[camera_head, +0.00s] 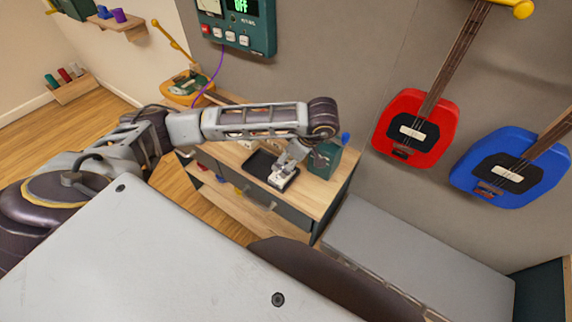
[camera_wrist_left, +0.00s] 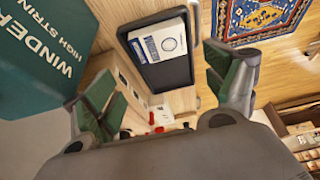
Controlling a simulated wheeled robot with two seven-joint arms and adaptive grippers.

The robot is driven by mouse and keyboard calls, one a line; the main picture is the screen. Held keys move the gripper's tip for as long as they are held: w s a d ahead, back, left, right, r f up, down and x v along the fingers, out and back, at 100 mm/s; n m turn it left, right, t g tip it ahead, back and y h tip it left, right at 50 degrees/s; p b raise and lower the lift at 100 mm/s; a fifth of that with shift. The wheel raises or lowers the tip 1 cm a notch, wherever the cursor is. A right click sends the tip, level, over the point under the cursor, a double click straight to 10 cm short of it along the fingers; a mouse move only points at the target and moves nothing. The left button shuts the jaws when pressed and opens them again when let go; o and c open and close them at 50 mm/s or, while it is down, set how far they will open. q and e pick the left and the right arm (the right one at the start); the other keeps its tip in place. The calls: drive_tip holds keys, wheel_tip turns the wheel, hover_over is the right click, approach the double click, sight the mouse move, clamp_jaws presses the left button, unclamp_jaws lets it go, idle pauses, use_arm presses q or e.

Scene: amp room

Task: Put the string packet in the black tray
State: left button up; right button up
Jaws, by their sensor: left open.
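The string packet (camera_wrist_left: 162,42) is a flat white packet with a blue patch and a round print. In the left wrist view it lies in the black tray (camera_wrist_left: 160,78), towards one end. In the head view the tray (camera_head: 257,164) sits on the wooden worktop, and the packet (camera_head: 283,180) shows partly below my left gripper (camera_head: 288,167). My right gripper is not in view.
A teal box (camera_wrist_left: 45,50) with lettering stands close beside my left gripper; it also shows in the head view (camera_head: 324,158). A drawer cabinet (camera_head: 290,215) carries the worktop. Red (camera_head: 415,128) and blue (camera_head: 510,165) guitars hang on the wall at right.

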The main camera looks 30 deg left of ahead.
use_arm(q)
drive_tip(key=shift+p+v, duration=0.45)
drive_tip(key=shift+v, duration=1.95)
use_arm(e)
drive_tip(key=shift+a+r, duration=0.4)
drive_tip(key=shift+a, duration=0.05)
